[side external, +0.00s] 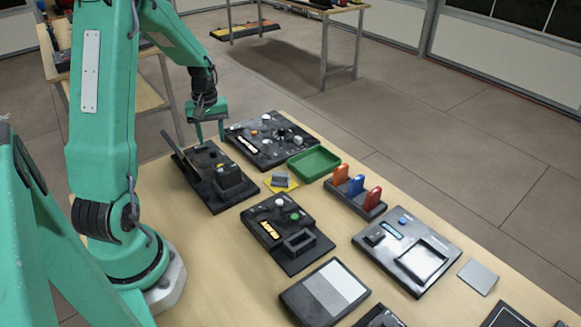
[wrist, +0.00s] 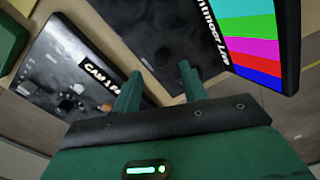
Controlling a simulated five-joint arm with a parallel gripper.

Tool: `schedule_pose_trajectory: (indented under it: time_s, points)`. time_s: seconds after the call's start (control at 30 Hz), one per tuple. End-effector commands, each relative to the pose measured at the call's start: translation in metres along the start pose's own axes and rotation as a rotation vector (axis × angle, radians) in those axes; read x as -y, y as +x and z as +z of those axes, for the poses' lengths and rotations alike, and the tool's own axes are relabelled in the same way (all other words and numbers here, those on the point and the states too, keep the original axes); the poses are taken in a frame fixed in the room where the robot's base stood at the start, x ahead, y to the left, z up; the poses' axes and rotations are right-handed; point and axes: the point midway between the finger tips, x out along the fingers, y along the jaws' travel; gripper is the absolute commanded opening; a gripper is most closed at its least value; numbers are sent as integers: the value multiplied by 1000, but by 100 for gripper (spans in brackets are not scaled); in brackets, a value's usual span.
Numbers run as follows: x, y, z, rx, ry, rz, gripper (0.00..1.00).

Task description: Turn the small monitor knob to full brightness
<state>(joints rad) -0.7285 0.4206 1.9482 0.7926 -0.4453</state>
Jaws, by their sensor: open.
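A monitor (wrist: 262,42) with coloured bars on its screen stands at the upper right of the wrist view, tilted, beside a dark panel (wrist: 165,32) lettered with "Live". In the side view a black unit (side external: 207,188) with a thin raised plate (side external: 181,151) stands below my gripper; I cannot tell whether this plate is the monitor. I cannot make out which knob is the monitor's. My gripper (side external: 210,138) is open and empty, its fingers pointing down above the unit's far end. Both fingers also show in the wrist view (wrist: 158,80), apart.
A black control panel (side external: 268,154) with several knobs lies close to my gripper; a panel lettered "CAM 1" (wrist: 60,65) shows in the wrist view. A green tray (side external: 315,164), a lever block (side external: 358,201) and more panels (side external: 285,245) crowd the wooden table (side external: 222,248).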

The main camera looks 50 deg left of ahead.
Motion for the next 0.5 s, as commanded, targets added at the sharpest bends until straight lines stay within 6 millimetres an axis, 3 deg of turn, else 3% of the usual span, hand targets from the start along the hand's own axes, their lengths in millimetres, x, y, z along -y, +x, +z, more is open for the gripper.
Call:
schedule_pose_trajectory:
  time_s: [0.2,0.5]
  points:
    - [1,28,0,3,0,-1,43]
    - [2,43,-1,0,0,0,43]
